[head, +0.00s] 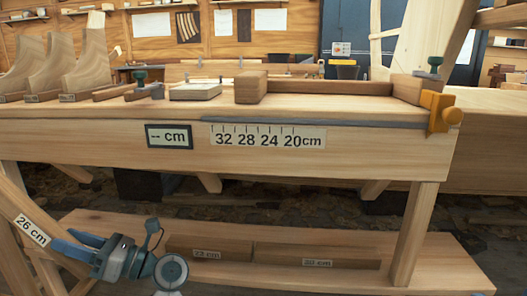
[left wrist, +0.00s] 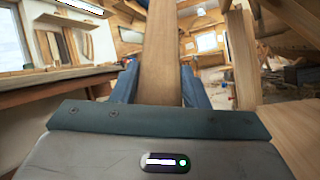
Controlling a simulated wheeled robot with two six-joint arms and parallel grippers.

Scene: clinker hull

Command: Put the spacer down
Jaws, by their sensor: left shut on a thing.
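A wooden spacer (head: 22,222) marked "26 cm" is held at the lower left of the head view, tilted and off the shelf, its ends cut off or hidden. My left gripper (head: 70,246) is shut on it, with its blue fingers on the wood. In the left wrist view the spacer (left wrist: 160,50) runs upward between the fingers. Two more spacers lie on the low shelf (head: 440,270): one marked "23 cm" (head: 215,243) and one marked "20 cm" (head: 330,258). My right gripper is not in view.
The bench (head: 80,135) above carries a display reading "-- cm" (head: 168,136), a scale (head: 268,137), a yellow stop (head: 438,112) and a wooden block (head: 250,88). A bench leg (head: 412,235) stands at the shelf's right. The shelf's front right is bare.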

